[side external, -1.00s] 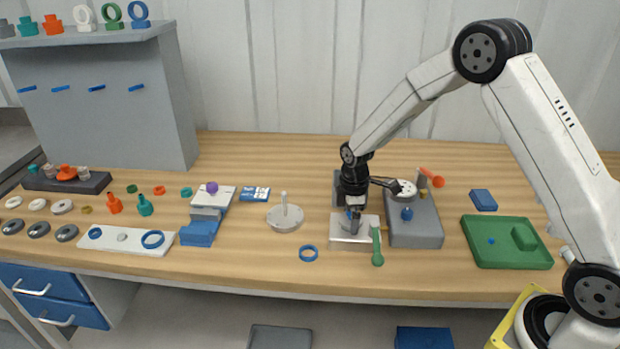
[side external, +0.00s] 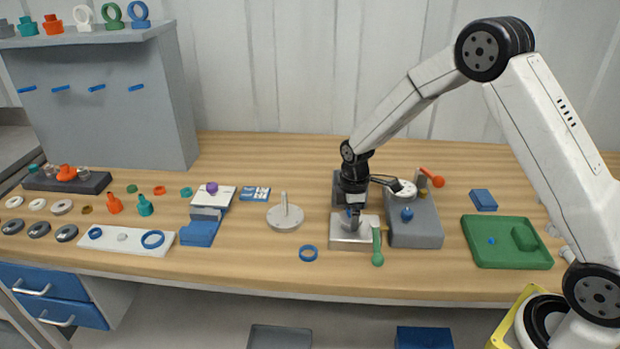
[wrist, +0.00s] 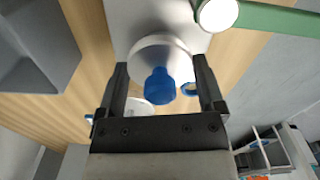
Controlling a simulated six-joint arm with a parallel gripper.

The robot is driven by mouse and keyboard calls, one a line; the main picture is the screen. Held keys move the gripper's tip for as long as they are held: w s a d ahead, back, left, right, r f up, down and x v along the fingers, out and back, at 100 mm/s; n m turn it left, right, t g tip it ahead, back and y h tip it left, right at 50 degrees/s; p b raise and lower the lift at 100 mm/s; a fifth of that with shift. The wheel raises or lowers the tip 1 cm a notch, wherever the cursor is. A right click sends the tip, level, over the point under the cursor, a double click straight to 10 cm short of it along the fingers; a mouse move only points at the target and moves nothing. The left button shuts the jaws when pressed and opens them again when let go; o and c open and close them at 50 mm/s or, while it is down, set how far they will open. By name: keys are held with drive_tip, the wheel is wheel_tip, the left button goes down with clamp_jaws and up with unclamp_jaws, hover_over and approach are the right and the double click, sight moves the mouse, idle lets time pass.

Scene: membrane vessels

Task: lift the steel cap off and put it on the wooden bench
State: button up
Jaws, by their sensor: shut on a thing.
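The steel cap (wrist: 150,48) is a pale grey round piece in the wrist view, with a blue knob (wrist: 160,88) in front of it. My gripper (wrist: 161,72) has one finger on each side of the cap and is shut on it. In the side external view my gripper (side external: 355,212) points down just over a steel block (side external: 352,238) at the bench front. The fingers partly hide the cap there, and I cannot tell whether it is clear of the block. The wooden bench (side external: 270,276) is bare in front.
A green-handled lever (side external: 377,248) stands at the block's right side. A grey fixture (side external: 415,236) with a blue knob is close on the right, and a green tray (side external: 508,258) lies farther right.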

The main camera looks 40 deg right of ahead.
drive_tip(key=shift+r, duration=0.7)
drive_tip(key=s+r, duration=1.1)
drive_tip(key=s, duration=0.3)
drive_tip(key=shift+a, duration=0.4)
drive_tip(key=shift+r, duration=0.1)
drive_tip(key=shift+r, duration=0.1)
drive_tip(key=shift+r, duration=1.4)
